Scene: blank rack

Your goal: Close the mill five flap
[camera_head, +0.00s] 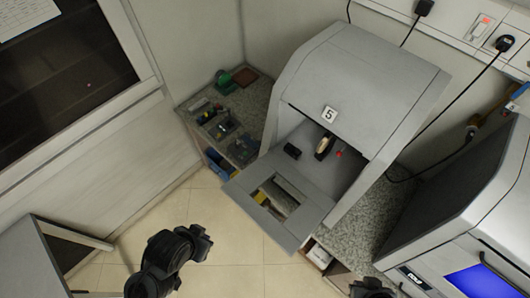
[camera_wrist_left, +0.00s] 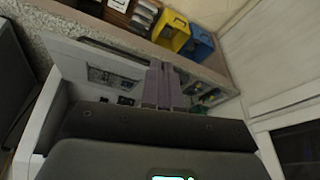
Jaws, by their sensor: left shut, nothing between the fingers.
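Mill five (camera_head: 370,75) is a grey hooded machine with a "5" label (camera_head: 329,114) on the counter. Its flap (camera_head: 238,187) is folded down and out at the front, a flat grey panel with a rectangular opening. In the head view, part of my black left arm (camera_head: 165,262) is below and left of the flap; its fingertips cannot be made out. In the left wrist view, the left gripper (camera_wrist_left: 164,85) is shut and empty, in front of a light grey panel with a slot, probably the flap. Contact is unclear.
A granite counter (camera_head: 255,90) with small tools lies left of the mill. Another machine with a blue screen (camera_head: 482,282) stands at the lower right. Yellow (camera_wrist_left: 172,30) and blue (camera_wrist_left: 201,44) bins show in the left wrist view. Tiled floor (camera_head: 225,240) lies open in front.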

